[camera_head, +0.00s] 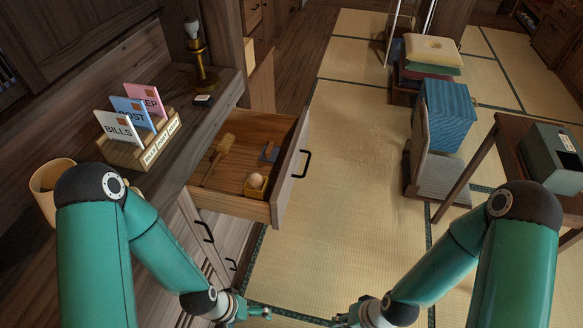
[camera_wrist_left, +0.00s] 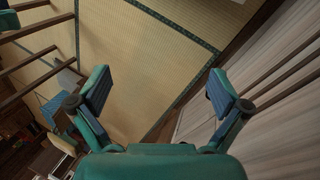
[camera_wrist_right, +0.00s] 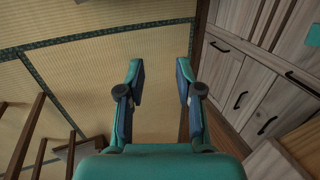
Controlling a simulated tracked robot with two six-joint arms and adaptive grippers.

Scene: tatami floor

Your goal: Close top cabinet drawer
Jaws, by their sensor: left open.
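The top cabinet drawer (camera_head: 282,190) is pulled far out of the wooden cabinet (camera_head: 195,110) in the head view. Its front carries a dark handle (camera_head: 301,164) facing the tatami. A wooden mallet (camera_head: 217,158), a small yellow box with a round pale object (camera_head: 256,185) and a dark flat item (camera_head: 268,152) lie inside it. My left gripper (camera_head: 262,312) is low, below and apart from the drawer; its fingers are spread and empty in the left wrist view (camera_wrist_left: 160,92). My right gripper (camera_wrist_right: 159,82) is open and empty, right of the left one in the head view.
A letter holder (camera_head: 140,150), a lamp (camera_head: 203,80) and a tan cup (camera_head: 48,185) stand on the cabinet top. Closed fronts with dark handles (camera_wrist_right: 240,101) lie below. Stacked cushions, a blue box (camera_head: 445,115) and a table (camera_head: 490,150) stand right. Tatami beyond the drawer front is clear.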

